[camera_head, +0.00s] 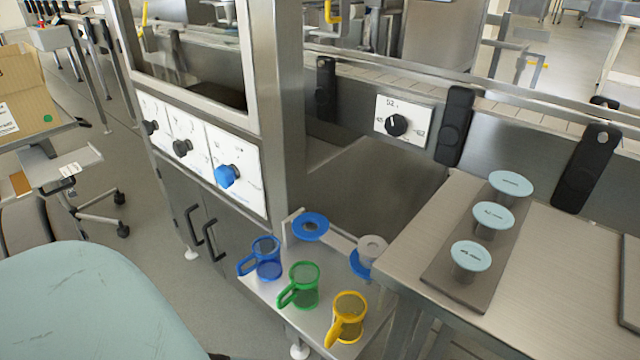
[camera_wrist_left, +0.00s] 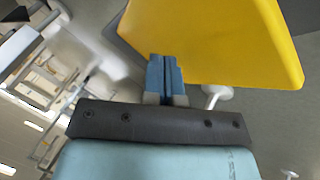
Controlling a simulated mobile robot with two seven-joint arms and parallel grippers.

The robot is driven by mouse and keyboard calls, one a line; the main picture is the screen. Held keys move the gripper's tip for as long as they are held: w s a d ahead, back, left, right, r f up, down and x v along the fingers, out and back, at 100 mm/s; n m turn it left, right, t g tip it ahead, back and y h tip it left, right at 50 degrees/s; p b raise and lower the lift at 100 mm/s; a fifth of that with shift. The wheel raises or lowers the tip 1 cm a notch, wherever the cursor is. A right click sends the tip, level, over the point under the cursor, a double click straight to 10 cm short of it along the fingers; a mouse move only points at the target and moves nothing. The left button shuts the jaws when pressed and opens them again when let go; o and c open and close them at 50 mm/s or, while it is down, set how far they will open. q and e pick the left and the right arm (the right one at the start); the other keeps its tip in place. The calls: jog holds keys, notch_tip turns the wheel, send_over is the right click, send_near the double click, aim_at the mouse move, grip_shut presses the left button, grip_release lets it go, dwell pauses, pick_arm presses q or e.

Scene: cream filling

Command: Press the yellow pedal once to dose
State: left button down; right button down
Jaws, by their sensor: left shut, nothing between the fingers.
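The yellow pedal (camera_wrist_left: 220,40) fills the upper right of the left wrist view as a broad flat yellow plate. My left gripper (camera_wrist_left: 165,62) is shut and empty. Its blue fingertips overlap the lower left edge of the yellow plate in the picture; I cannot tell whether they touch it. In the head view the pedal does not show, and only part of my pale blue left arm shows at lower left. My right gripper is in neither view.
A low shelf holds a blue cup (camera_head: 266,258), a green cup (camera_head: 305,286) and a yellow cup (camera_head: 347,318). A steel machine with a blue knob (camera_head: 227,176) stands behind. A steel table (camera_head: 560,260) at right bears three pale blue-topped stamps. Open floor lies at left.

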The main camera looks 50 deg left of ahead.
pick_arm(q)
jog(key=shift+s+d+f+b, duration=0.2)
jog(key=shift+f+b, duration=0.25)
jog(key=shift+f, duration=0.35)
jog(key=shift+s+d+f+b, duration=0.1)
jog(key=shift+s+f+b, duration=0.15)
jog(key=shift+f+b, duration=0.35)
dwell(0.4)
jog(key=shift+a, duration=0.1)
jog(key=shift+w+a+r+p, duration=0.2)
jog(key=shift+r+p, duration=0.5)
jog(key=shift+r, duration=0.05)
jog(key=shift+w+a+r+p, duration=0.15)
jog(key=shift+r+p, duration=0.5)
jog(key=shift+r, duration=0.05)
jog(key=shift+w+a+r+p, duration=0.1)
jog(key=shift+w+r+p, duration=0.1)
jog(key=shift+r+p, duration=0.4)
jog(key=shift+r, duration=0.1)
jog(key=r+p, duration=0.2)
jog(key=w+r+p, duration=0.1)
jog(key=r+p, duration=0.1)
jog(key=r, duration=0.1)
jog(key=shift+w, duration=0.15)
